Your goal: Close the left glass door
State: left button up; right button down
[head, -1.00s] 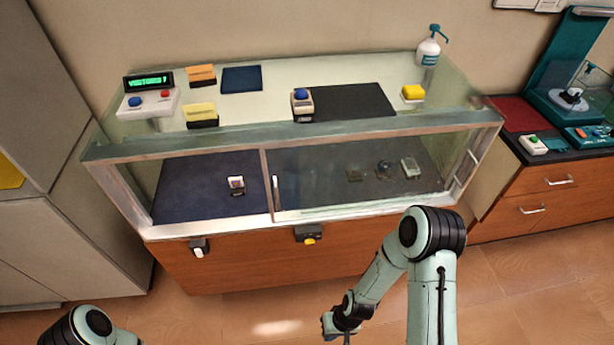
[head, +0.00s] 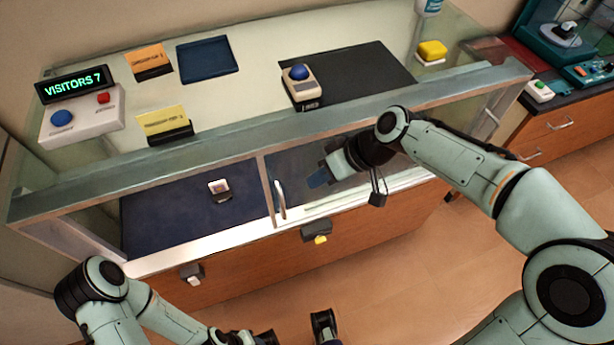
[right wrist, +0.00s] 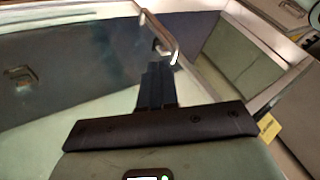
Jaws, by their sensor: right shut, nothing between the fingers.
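The display case has a sliding glass door with a vertical metal handle (head: 280,200) near its left edge, beside the frame strip (head: 266,188) at mid-front. The left bay looks open, with no glass seen over it. The handle also shows as a bent metal bar in the right wrist view (right wrist: 163,38). My right gripper (head: 318,178) is shut and empty, just right of the handle in the head view. In the right wrist view its fingertips (right wrist: 157,72) lie close to the handle; contact cannot be told. My left gripper (head: 265,338) is low at the bottom edge, partly cut off.
The case top holds a visitor counter (head: 80,105), card stands, a blue tray (head: 207,60) and a blue-button device (head: 298,84). A small item (head: 219,187) sits in the left bay. Lock boxes (head: 317,231) and (head: 191,273) hang on the front. Floor in front is clear.

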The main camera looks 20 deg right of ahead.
pick_arm(q)
jog(key=shift+w+f+b, duration=0.1)
jog(key=shift+f+b, duration=0.2)
jog(key=shift+b, duration=0.1)
pick_arm(e)
jog(key=x, duration=0.9)
